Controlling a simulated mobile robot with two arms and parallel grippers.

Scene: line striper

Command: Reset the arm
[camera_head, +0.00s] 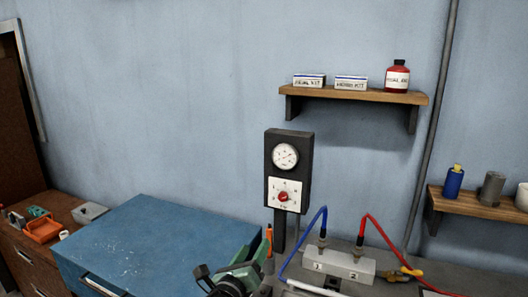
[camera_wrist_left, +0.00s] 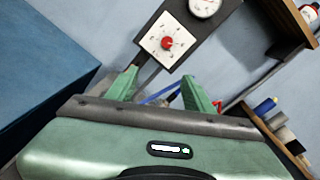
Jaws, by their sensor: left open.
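My left gripper (camera_head: 232,268) shows at the bottom edge of the head view, green and dark, in front of the blue cabinet's right side. In the left wrist view its two green fingers (camera_wrist_left: 160,88) stand apart with nothing held between them. A dark gauge box (camera_head: 289,150) with a round dial and a red knob (camera_head: 283,197) is beyond it on the wall side. The red knob also shows in the left wrist view (camera_wrist_left: 167,43), above the fingers and apart from them. My right gripper is not in view.
A blue cabinet (camera_head: 140,235) stands left of the gripper. A white block (camera_head: 338,264) with blue and red hoses (camera_head: 377,230) is to the right. Wall shelves (camera_head: 350,94) hold boxes and bottles. An orange tray (camera_head: 42,230) sits far left.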

